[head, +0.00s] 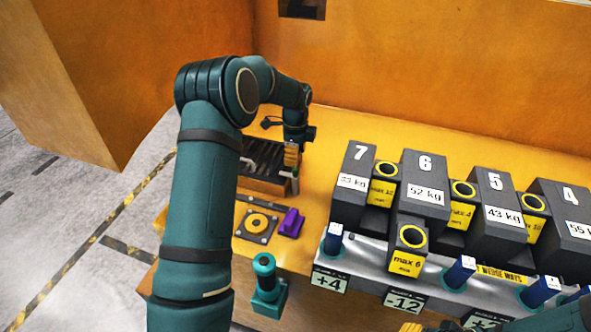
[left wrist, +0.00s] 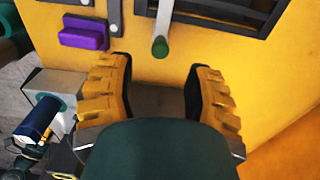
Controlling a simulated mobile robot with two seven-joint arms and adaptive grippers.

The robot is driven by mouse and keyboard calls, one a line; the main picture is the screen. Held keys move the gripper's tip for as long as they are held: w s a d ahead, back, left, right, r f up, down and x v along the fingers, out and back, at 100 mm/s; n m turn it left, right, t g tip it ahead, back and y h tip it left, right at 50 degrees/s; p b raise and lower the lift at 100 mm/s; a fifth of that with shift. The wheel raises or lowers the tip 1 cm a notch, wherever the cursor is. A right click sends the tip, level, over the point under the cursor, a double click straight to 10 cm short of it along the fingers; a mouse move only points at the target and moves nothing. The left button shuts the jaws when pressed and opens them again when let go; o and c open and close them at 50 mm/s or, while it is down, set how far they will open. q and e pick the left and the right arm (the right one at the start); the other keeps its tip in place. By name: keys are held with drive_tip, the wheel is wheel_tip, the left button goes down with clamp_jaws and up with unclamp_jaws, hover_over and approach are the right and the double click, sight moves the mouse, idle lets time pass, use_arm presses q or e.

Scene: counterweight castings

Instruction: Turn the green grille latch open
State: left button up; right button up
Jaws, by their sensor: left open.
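The green grille latch (left wrist: 160,47) shows in the left wrist view as a round green end on a short pale bar. The dark grille (left wrist: 232,12) lies at the top of that view; in the head view the slatted grille (head: 262,160) is partly hidden by my left arm. My left gripper (left wrist: 162,66) is open, with one yellow padded finger on each side below the latch; nothing is held. In the head view my left gripper (head: 292,158) is small and partly hidden at the grille's right edge. Only a yellow scrap, perhaps my right gripper (head: 411,327), shows at the bottom edge.
A purple handle (head: 291,223) sits beside a round yellow fitting (head: 257,224) in front of the grille. A teal knob (head: 264,285) stands on the front. Dark numbered weights (head: 424,185) fill the right. An orange wall (head: 420,70) rises behind.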

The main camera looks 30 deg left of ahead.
sight(296, 170)
use_arm(q)
wheel_tip(296, 170, down, 6)
drive_tip(key=shift+f, duration=0.25)
clamp_jaws()
